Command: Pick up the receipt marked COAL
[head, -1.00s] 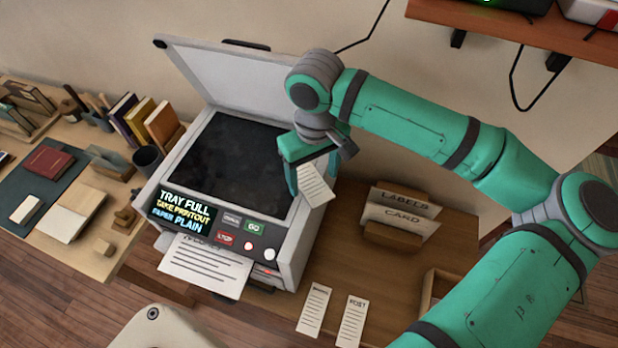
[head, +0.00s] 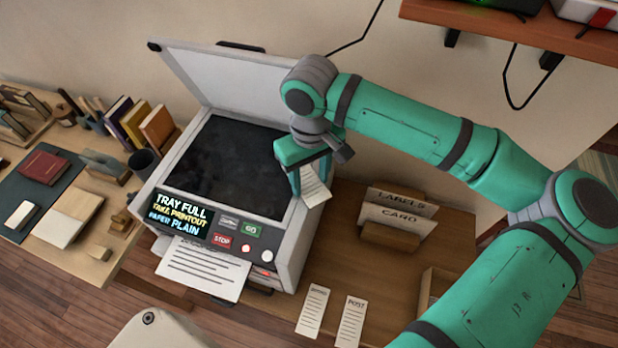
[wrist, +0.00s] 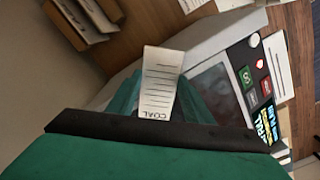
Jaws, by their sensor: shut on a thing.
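The receipt marked COAL (wrist: 158,85) is a white slip with printed lines, and its heading reads clearly in the wrist view. In the head view the receipt (head: 315,188) hangs tilted from my gripper (head: 299,180), above the right edge of the copier. My gripper is shut on it; in the wrist view the green fingers (wrist: 150,92) show on either side of the slip. Two other receipts lie flat on the desk front: one on the left (head: 313,310), its heading too small to read, and one marked POST (head: 352,322).
The copier (head: 285,245) stands with its lid (head: 235,80) raised and glass bare; its screen reads TRAY FULL. A printed sheet (head: 205,268) sticks out of its front. A holder with LABELS and CARD (head: 395,225) stands right. Bare desk lies between. A shelf (head: 500,30) overhangs upper right.

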